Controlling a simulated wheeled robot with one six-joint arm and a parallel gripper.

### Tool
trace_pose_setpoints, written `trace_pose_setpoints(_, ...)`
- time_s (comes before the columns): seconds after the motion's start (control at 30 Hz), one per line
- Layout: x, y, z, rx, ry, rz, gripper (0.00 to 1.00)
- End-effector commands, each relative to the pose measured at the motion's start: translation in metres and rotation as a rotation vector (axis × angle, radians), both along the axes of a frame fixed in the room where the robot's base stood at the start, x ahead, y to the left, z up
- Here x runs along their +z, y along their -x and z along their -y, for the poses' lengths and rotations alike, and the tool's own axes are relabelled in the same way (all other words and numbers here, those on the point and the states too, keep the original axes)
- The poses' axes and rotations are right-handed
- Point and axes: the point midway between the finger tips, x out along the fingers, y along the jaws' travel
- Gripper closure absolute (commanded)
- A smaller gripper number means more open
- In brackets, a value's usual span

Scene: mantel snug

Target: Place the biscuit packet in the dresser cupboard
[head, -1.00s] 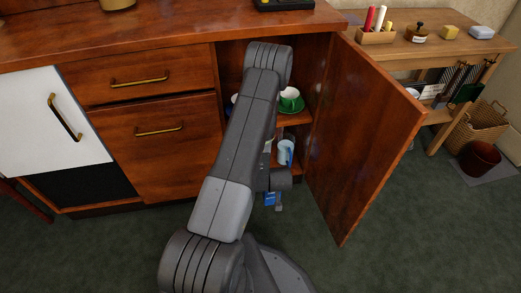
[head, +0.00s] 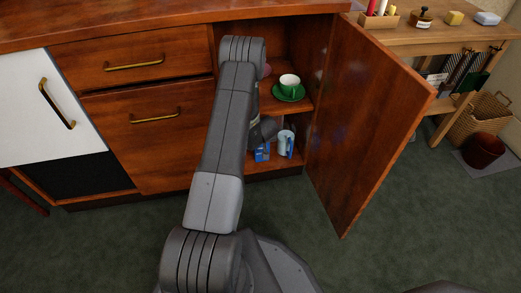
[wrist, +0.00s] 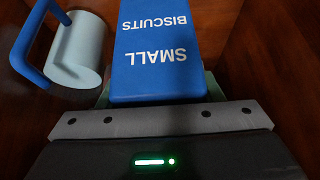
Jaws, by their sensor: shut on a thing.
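The blue biscuit packet (wrist: 155,55), lettered "SMALL BISCUITS", fills the top middle of the wrist view. In the head view the packet (head: 262,153) shows in the lower part of the open dresser cupboard (head: 272,174), left of a pale mug. My gripper (wrist: 157,92) is shut on the packet's near end; in the head view my arm hides most of the gripper. I cannot tell whether the packet touches the cupboard floor. The cupboard door (head: 365,120) stands wide open to the right.
The pale mug (head: 285,142) with a blue handle stands close beside the packet; it also shows in the wrist view (wrist: 82,52). A side table (head: 455,34) stands right.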

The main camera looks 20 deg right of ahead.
Motion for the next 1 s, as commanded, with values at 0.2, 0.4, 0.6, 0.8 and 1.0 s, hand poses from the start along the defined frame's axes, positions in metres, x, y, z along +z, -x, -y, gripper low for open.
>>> trace_pose_setpoints(0.2,-0.026,0.0,0.0,-0.001,0.0,0.0,0.68)
trace_pose_setpoints(0.4,-0.051,-0.003,0.001,0.001,0.001,0.002,0.68)
trace_pose_setpoints(0.6,-0.049,-0.004,0.001,0.0,0.0,0.002,0.68)
trace_pose_setpoints(0.8,-0.053,-0.004,0.001,0.0,0.0,0.001,0.68)
trace_pose_setpoints(1.0,-0.052,-0.004,0.001,0.0,0.0,0.001,0.19)
